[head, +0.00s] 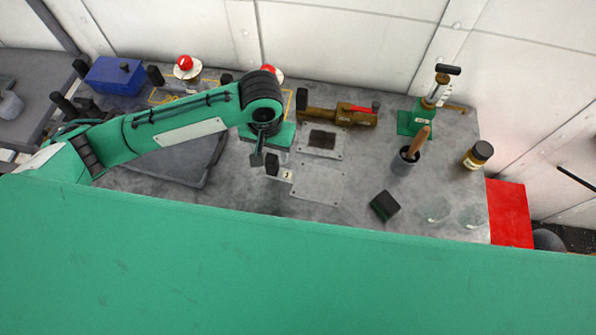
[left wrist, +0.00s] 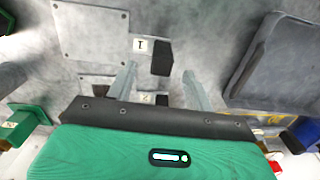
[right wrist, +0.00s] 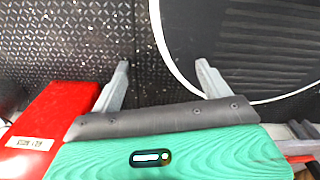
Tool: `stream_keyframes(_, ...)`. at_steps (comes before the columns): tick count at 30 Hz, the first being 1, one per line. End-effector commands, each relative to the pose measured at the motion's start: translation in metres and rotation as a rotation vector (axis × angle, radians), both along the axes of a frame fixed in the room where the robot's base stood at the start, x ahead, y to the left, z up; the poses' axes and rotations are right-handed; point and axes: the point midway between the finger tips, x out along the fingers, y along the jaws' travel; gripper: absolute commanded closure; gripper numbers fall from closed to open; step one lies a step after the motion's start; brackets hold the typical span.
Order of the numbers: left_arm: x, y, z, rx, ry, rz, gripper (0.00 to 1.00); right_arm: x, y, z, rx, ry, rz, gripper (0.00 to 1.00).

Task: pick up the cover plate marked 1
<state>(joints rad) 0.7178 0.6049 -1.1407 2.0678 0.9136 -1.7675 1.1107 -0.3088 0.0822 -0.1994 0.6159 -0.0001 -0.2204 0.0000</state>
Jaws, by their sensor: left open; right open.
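The cover plate marked 1 (head: 318,184) is a flat grey plate with screws at its corners, lying on the deck. It also shows in the left wrist view (left wrist: 90,32). A white tag 1 (left wrist: 143,45) and a black block (left wrist: 162,57) sit beside its edge; I cannot tell whether they are joined to it. My left gripper (head: 264,163) is open and empty above the black block, which shows between its fingertips in the left wrist view. My right gripper (right wrist: 164,72) is open and empty, away from the plate over dark tread flooring.
A second plate with a dark grille (head: 322,140) lies behind. Also there are a brown tool (head: 338,115), a cup with a wooden handle (head: 404,163), a green pump (head: 422,115), a jar (head: 477,155), a black block (head: 385,206), a grey tray (head: 180,162) and a blue box (head: 117,76).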

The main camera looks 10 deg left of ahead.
Motion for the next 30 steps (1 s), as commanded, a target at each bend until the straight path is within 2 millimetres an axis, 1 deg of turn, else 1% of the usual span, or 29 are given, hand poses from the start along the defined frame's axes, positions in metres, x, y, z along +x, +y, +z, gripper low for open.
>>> stream_keyframes(1,-0.001,0.0,-0.009,0.002,0.004,0.001,0.47,0.001,0.001,0.003,0.001,-0.002,0.0,0.21)
stream_keyframes(3,0.0,0.0,-0.018,0.001,0.002,0.0,0.47,0.004,0.003,0.004,0.003,-0.004,-0.001,0.21)
stream_keyframes(9,0.0,0.0,-0.031,0.0,0.001,-0.001,0.47,0.013,0.006,0.007,0.007,-0.017,-0.001,0.21)
stream_keyframes(11,0.001,0.001,-0.037,0.001,0.002,0.0,0.47,0.014,0.006,0.011,0.007,-0.017,-0.001,0.21)
stream_keyframes(15,0.004,0.004,-0.057,0.002,0.003,-0.001,0.47,0.013,0.006,0.022,0.007,-0.017,-0.001,0.21)
stream_keyframes(19,0.004,0.003,-0.075,0.0,0.001,-0.001,0.47,0.012,0.006,0.023,0.006,-0.015,0.0,0.21)
stream_keyframes(22,0.004,0.003,-0.08,0.0,0.0,-0.001,0.47,0.011,0.005,0.023,0.005,-0.014,-0.001,0.21)
stream_keyframes(28,0.004,0.003,-0.081,-0.001,-0.001,-0.002,0.47,0.011,0.002,0.023,0.003,-0.014,0.0,0.21)
stream_keyframes(30,0.004,0.003,-0.081,-0.001,-0.001,-0.002,0.61,0.011,0.001,0.023,0.002,-0.013,0.001,0.21)
